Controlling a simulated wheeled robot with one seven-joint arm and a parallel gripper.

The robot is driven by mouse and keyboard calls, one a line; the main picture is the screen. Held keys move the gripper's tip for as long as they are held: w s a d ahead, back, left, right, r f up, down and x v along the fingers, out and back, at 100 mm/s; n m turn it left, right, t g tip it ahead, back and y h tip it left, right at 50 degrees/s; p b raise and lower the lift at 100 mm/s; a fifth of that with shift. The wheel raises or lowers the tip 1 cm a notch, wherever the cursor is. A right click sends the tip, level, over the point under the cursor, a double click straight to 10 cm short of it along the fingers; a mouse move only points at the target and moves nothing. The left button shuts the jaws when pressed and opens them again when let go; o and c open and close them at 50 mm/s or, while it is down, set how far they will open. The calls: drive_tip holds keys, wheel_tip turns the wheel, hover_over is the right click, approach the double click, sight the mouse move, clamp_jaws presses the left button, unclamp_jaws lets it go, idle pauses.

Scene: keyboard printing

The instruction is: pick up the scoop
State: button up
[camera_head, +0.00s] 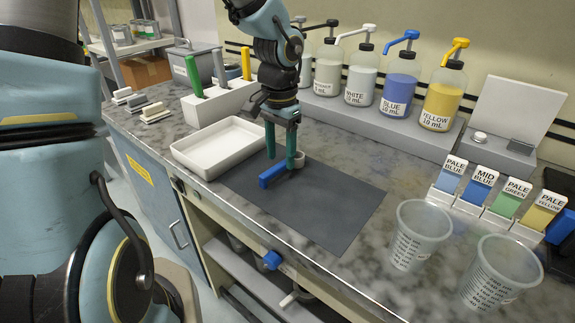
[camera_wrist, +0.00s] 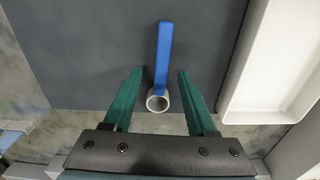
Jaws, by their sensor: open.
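The scoop has a blue handle (camera_head: 272,174) and a small pale round cup (camera_head: 298,159). It lies on the dark grey mat (camera_head: 335,205) near the mat's back left part. In the wrist view the blue handle (camera_wrist: 164,55) points away from my gripper and the round cup (camera_wrist: 157,100) is at the near end. My gripper (camera_head: 281,160) is open and points down at the scoop. In the wrist view its green fingers (camera_wrist: 158,75) are on either side of the scoop, with gaps between them and it. The cup is partly covered by a finger in the head view.
A white tray (camera_head: 222,146) stands close left of the mat. A white holder (camera_head: 215,104) with coloured-handled tools is behind it. Pump bottles (camera_head: 397,90) line the back. Two clear cups (camera_head: 417,240) stand at the right, near labelled colour blocks (camera_head: 480,185). The mat's front is clear.

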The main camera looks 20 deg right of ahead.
sight(280, 164)
wheel_tip(280, 164, down, 4)
drive_tip(key=shift+r, duration=0.25)
clamp_jaws()
idle(0.3)
idle(1.0)
